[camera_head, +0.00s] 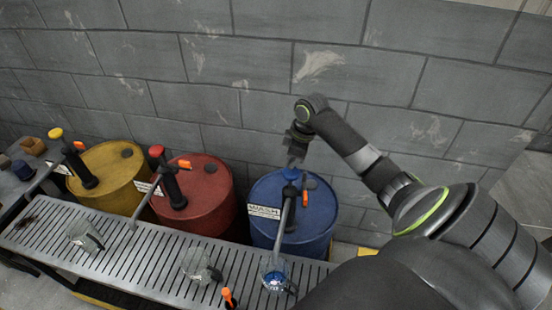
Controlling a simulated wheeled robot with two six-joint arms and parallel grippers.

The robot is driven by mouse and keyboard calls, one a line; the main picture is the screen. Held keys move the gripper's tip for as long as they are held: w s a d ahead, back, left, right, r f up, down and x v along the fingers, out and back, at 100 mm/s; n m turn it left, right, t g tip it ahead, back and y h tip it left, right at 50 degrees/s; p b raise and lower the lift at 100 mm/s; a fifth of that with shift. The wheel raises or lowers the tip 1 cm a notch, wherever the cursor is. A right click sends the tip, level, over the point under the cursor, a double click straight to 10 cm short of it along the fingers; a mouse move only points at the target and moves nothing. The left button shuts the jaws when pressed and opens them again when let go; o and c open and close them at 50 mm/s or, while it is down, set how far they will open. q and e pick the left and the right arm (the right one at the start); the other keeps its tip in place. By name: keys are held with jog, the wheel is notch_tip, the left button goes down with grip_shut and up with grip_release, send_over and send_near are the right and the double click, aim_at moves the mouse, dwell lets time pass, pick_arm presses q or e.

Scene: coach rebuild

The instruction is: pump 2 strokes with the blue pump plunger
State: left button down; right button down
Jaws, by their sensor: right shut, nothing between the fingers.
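The blue pump plunger (291,173) stands on top of the blue drum (316,218). My right gripper (295,160) comes down from above and is shut and empty. Its tips are right at the top of the plunger's blue knob, and I cannot tell whether they touch it. The pump's grey spout (283,225) runs toward the front, over a clear jug (277,281) on the slatted grating. Something blue shows in this jug. My left gripper is not in view.
A red drum (209,199) with a red-knobbed pump and a yellow drum (109,183) with a yellow-knobbed pump stand to the left. Two other clear jugs (87,236) (198,265) stand on the slatted grating (140,262). A grey block wall (220,60) rises close behind.

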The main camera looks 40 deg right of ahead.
jog(key=shift+r+p, duration=1.35)
jog(key=shift+r+b, duration=0.15)
jog(key=shift+b, duration=0.2)
notch_tip(320, 180, up, 3)
jog(key=shift+r, duration=0.1)
